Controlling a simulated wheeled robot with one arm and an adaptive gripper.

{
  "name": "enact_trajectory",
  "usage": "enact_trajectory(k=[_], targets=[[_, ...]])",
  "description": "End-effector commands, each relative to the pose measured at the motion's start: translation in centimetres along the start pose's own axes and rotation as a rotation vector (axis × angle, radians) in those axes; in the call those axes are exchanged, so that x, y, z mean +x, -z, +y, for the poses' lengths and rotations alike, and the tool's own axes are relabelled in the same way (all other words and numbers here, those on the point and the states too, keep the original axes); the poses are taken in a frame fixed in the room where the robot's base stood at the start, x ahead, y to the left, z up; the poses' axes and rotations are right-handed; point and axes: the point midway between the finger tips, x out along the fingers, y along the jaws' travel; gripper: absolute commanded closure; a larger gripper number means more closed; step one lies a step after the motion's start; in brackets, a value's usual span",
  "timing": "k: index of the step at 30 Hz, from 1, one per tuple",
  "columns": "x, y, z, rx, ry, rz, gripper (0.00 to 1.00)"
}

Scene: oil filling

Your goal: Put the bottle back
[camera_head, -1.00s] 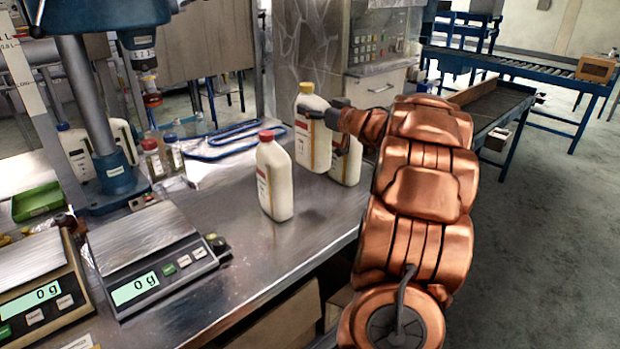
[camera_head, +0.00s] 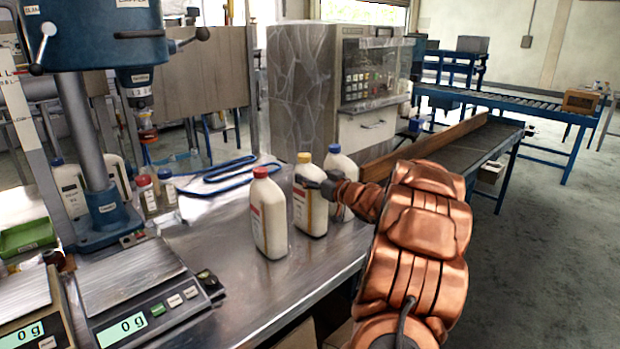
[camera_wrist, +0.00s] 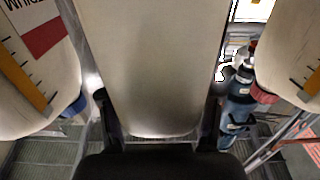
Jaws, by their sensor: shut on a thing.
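My gripper (camera_head: 318,186) is shut on the white bottle with the yellow cap (camera_head: 308,212). This bottle is upright in line between two others, and its base looks at or very near the metal bench top. In the wrist view, the held bottle (camera_wrist: 150,65) fills the middle between my two fingers. The red-capped bottle (camera_head: 270,222) stands to its left in the head view and the blue-capped bottle (camera_head: 341,178) to its right, partly hidden by my gripper. My arm hides some of the bench at the right.
Two scales (camera_head: 140,290) reading 0 g stand at the front left of the bench (camera_head: 215,240). A blue drill-like press (camera_head: 100,215) and small bottles (camera_head: 147,195) stand behind them. A grey machine (camera_head: 300,90) and conveyor (camera_head: 460,150) lie beyond.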

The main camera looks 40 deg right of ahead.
Motion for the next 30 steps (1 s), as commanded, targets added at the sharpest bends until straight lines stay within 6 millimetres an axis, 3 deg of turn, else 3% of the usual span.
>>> enact_trajectory(k=[11,12,18,30], targets=[[0.03,0.04,-0.03,-0.002,0.0,0.005,1.0],[0.04,-0.08,-0.06,-0.002,0.001,0.003,0.35],[0.04,-0.09,-0.06,-0.002,0.001,0.002,0.14],[0.03,0.15,-0.05,-0.002,0.0,0.002,0.12]])
